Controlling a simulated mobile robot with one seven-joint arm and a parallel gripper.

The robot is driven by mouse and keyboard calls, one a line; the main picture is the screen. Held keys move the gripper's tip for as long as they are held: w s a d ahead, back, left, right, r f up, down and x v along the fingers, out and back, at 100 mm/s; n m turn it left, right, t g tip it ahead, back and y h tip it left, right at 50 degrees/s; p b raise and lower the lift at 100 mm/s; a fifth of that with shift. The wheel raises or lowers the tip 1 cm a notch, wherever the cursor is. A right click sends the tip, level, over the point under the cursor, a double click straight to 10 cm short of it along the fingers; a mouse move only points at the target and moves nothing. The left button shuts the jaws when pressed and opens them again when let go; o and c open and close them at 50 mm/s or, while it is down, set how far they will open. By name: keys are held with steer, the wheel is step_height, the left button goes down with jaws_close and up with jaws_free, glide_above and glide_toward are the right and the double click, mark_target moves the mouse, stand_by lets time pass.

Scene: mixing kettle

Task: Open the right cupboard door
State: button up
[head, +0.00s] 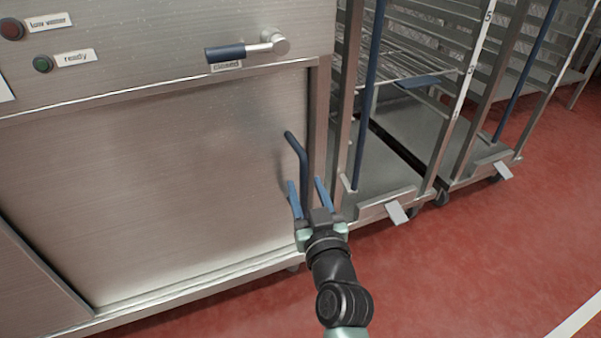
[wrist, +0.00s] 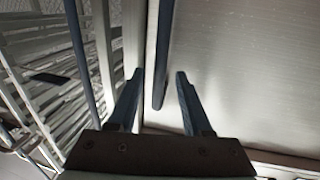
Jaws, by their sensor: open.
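The right cupboard door (head: 170,180) is a wide brushed-metal panel that looks shut in its frame. Its blue bar handle (head: 300,155) stands upright near the door's right edge, with a bent top. My gripper (head: 308,186) is open at the handle's lower part, with one blue finger on each side of it in the picture. In the wrist view the handle (wrist: 163,50) runs down between the two fingertips (wrist: 160,76), with visible gaps on both sides. The door panel (wrist: 245,75) fills the right of that view. I cannot tell exactly how deep the handle sits between the fingers.
A lever with a blue grip (head: 226,53) sticks out above the door, beside a "closed" label. A red button (head: 12,29) and green button (head: 43,64) are at upper left. Metal rack trolleys (head: 400,170) stand close at the right. The red floor (head: 470,270) in front is clear.

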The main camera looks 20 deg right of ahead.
steer(key=shift+w+d+b, duration=0.15)
steer(key=shift+w+b, duration=0.05)
steer(key=shift+w, duration=0.75)
steer(key=shift+w+d+b, duration=0.2)
steer(key=shift+w+b, duration=0.05)
steer(key=shift+w, duration=0.65)
steer(key=shift+w+d+b, duration=0.15)
steer(key=shift+w+b, duration=0.05)
steer(key=shift+w, duration=0.75)
jaws_close()
